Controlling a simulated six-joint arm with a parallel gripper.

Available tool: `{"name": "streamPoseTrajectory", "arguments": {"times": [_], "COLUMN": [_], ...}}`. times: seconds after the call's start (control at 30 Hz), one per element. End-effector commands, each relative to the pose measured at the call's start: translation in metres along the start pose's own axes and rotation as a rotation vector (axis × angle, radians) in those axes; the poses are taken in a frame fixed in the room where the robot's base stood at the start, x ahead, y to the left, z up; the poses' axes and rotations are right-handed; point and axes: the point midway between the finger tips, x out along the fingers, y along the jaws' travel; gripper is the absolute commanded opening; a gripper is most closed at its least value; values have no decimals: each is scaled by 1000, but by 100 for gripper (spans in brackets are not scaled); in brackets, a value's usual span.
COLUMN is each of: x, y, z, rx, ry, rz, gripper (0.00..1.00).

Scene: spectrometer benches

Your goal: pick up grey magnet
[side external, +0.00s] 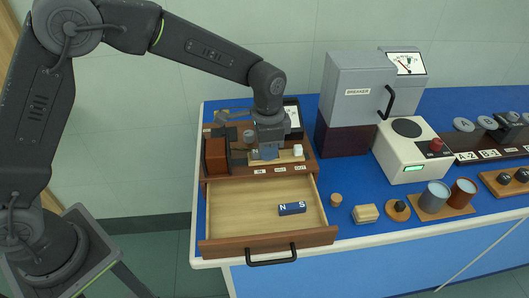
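A dark blue bar marked N and S (292,208) lies in the open wooden drawer (240,215), towards its right side. It is the only thing that I can make out as a magnet, and it looks blue rather than grey. My gripper (268,156) points down over the wooden unit behind the drawer, up and left of the bar and well apart from it. A small blue-grey patch shows at the fingertips. The fingers are too small and dark to tell whether they are open or hold anything.
The drawer's front handle (271,258) sticks out past the bench edge. A small white block (298,150) is right of my gripper. A grey breaker box (352,95), a white instrument (411,150), a pale block (366,214) and cups (434,196) stand to the right.

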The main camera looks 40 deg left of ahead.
Motion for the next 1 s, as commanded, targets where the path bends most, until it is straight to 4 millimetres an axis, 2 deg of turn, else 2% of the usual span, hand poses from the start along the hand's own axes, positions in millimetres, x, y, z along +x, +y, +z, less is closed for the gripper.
{"name": "streamPoseTrajectory", "arguments": {"times": [0.03,0.23,0.67,0.87,0.97,1.0], "x": [0,0,-5,-25,-44,-48], "y": [0,0,0,0,0,-6], "z": [0,0,-1,-1,-1,6], "rx": [0,0,0,0,0,-4], "ry": [0,1,3,5,5,3], "rz": [0,0,-1,-2,-3,-2], "gripper": [18,0,0,0,0,0]}}
